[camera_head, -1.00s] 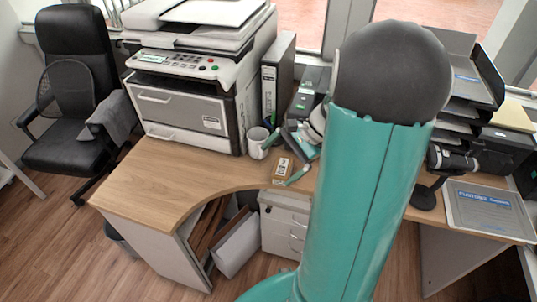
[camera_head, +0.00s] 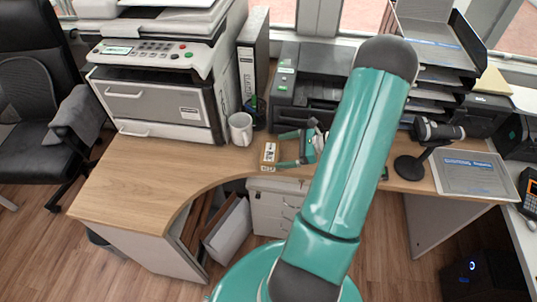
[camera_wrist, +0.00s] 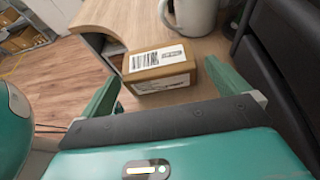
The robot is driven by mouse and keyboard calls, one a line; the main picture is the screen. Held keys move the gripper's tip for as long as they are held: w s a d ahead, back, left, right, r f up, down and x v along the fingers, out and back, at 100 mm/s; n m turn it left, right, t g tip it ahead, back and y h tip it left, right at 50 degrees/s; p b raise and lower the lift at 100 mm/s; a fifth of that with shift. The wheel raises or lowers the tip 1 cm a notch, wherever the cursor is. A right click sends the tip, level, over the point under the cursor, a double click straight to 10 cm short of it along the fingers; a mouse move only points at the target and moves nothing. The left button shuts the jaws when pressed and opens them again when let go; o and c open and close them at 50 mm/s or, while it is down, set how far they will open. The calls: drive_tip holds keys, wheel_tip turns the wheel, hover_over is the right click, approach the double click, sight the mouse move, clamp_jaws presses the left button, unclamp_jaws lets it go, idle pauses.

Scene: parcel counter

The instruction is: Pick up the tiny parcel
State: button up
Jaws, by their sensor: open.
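The tiny parcel (camera_head: 269,155) is a small brown box with a white label, lying on the wooden desk near its curved front edge. In the wrist view the parcel (camera_wrist: 160,70) lies ahead of my gripper, with its barcode label showing on top. My gripper (camera_head: 286,149) is open, and its two green fingers point left toward the parcel. In the wrist view the gripper (camera_wrist: 163,88) has one finger on each side of the parcel's near part. I cannot tell whether either finger touches it. Nothing is held.
A white mug (camera_head: 241,129) stands just behind the parcel, beside a ring binder (camera_head: 253,70). A large printer (camera_head: 160,85) fills the desk at the left, and a black printer (camera_head: 305,88) stands behind my gripper. The desk top (camera_head: 140,180) is clear at the front left.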

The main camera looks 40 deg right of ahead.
sight(273, 152)
drive_tip(key=shift+a+x, duration=0.2)
drive_tip(key=shift+x, duration=3.4)
drive_tip(key=shift+s+r, duration=0.1)
drive_tip(key=shift+r, duration=0.05)
drive_tip(key=c, duration=0.8)
